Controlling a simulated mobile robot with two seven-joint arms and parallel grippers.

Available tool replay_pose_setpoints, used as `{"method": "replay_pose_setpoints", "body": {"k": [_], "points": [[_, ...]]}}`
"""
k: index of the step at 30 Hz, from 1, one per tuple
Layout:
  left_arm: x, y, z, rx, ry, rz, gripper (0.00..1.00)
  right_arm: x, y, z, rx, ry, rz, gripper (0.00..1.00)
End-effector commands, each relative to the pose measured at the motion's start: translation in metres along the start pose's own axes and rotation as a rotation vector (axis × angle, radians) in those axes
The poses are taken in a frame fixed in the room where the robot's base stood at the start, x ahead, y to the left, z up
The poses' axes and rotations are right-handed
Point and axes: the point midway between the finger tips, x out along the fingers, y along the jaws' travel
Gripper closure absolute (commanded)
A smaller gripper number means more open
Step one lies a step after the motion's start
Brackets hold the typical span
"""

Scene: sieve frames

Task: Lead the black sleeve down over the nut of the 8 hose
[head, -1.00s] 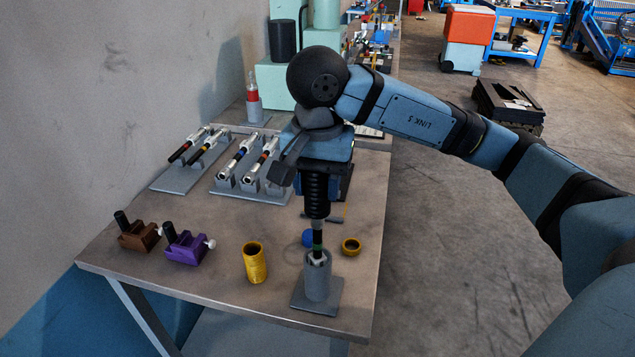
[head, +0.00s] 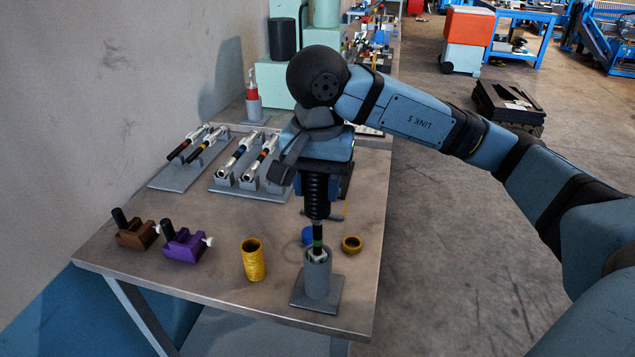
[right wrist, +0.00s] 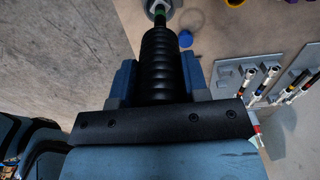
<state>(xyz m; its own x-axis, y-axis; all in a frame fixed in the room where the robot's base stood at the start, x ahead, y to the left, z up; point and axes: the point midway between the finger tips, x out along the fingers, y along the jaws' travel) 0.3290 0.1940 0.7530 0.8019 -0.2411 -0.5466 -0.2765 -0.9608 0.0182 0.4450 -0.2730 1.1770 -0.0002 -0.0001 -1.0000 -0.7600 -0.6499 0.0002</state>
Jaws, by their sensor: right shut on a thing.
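My right gripper (head: 317,182) is shut on the black ribbed sleeve (head: 317,204) and holds it upright above the grey holder (head: 317,280). In the right wrist view the sleeve (right wrist: 160,58) lies between the two blue fingers. A dark hose with a green band (head: 317,243) shows below the sleeve and runs up to its lower end. The light metal nut (head: 317,257) sits in the mouth of the holder, with a gap below the sleeve. I cannot read a number on this hose. My left gripper is not in view.
A yellow ribbed sleeve (head: 253,262) stands left of the holder. A yellow ring (head: 351,244) and a blue cap (head: 308,236) lie close behind it. Purple (head: 185,245) and brown (head: 134,234) blocks are at the left. Several hoses lie on grey racks (head: 178,177) behind.

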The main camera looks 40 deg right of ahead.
Motion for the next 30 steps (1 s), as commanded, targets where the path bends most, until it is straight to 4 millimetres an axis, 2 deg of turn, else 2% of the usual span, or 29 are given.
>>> {"method": "replay_pose_setpoints", "body": {"k": [8,18,19,22,30], "points": [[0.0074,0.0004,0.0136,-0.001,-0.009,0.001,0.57,0.0082,-0.0001,0.0,0.0,0.0,0.0,0.81],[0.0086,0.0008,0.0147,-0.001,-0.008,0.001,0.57,0.0092,-0.0001,0.0,0.0,0.0,0.0,0.81],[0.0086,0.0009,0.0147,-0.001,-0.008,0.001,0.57,0.0092,-0.0001,0.0,0.0,0.0,0.0,0.52],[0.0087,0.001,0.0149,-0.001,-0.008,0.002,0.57,0.0094,-0.0001,0.0,0.0,0.0,0.0,0.29],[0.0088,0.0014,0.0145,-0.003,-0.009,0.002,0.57,0.0097,0.0,-0.0001,0.0,0.0,0.0,0.29]]}}
